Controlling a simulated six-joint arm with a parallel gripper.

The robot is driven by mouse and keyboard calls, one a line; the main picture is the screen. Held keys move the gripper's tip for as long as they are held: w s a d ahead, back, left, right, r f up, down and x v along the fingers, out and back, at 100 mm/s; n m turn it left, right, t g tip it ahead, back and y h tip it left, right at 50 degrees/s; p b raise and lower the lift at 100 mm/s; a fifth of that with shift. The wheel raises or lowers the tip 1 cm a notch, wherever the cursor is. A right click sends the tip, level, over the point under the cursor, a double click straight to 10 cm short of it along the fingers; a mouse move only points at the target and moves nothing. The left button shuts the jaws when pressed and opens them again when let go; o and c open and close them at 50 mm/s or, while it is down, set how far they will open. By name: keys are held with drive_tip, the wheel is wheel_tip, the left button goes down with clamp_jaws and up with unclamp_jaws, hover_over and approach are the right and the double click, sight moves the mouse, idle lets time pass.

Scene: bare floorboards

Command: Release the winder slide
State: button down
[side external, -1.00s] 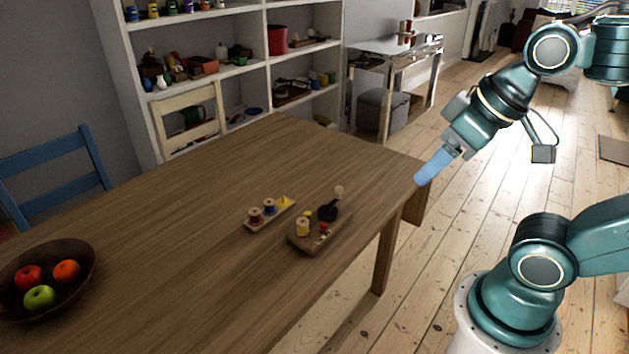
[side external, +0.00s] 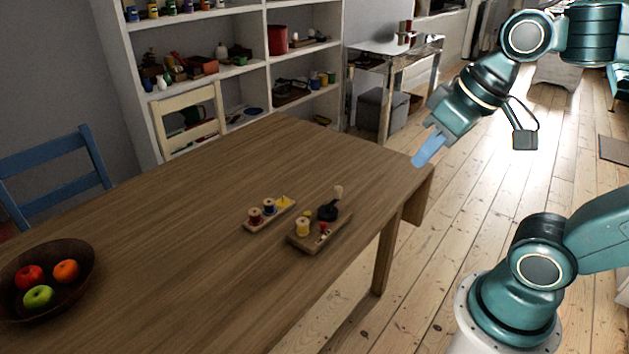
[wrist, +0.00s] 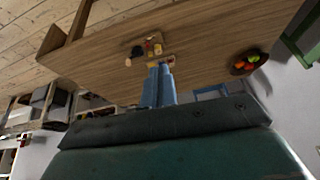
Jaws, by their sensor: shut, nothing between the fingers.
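The winder is a small wooden board (side external: 306,244) on the table. It carries a yellow spool (side external: 302,227), a black round part with a pale handle (side external: 328,211), and a small red piece (side external: 323,228). I cannot tell which part is the slide or how it is set. The winder also shows small in the wrist view (wrist: 140,48), beyond my fingertips. My gripper (side external: 415,164) has light blue fingers, shut and empty. It is in the air near the table's right end, well apart from the winder, and its fingers show in the wrist view (wrist: 160,66).
A narrow wooden rack (side external: 284,212) with a red spool, a blue spool and a yellow piece lies left of the winder. A dark fruit bowl (side external: 82,282) stands at the left of the wooden table (side external: 180,230). The tabletop between is clear. Chairs and shelves stand behind.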

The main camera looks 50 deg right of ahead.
drive_tip(key=w+d+m+g, duration=0.15)
drive_tip(key=w+m, duration=0.25)
drive_tip(key=w, duration=0.5)
drive_tip(key=m+g+y, duration=0.4)
drive_tip(key=m+g, duration=0.1)
drive_tip(key=m, duration=0.5)
hover_over(328, 211)
drive_tip(key=d, duration=0.1)
wheel_tip(328, 211, down, 22)
drive_tip(key=shift+s+d+f, duration=0.2)
drive_tip(key=shift+d+f, duration=0.05)
drive_tip(key=shift+f, duration=0.2)
drive_tip(key=shift+x, duration=5.05)
drive_tip(key=shift+a, duration=0.2)
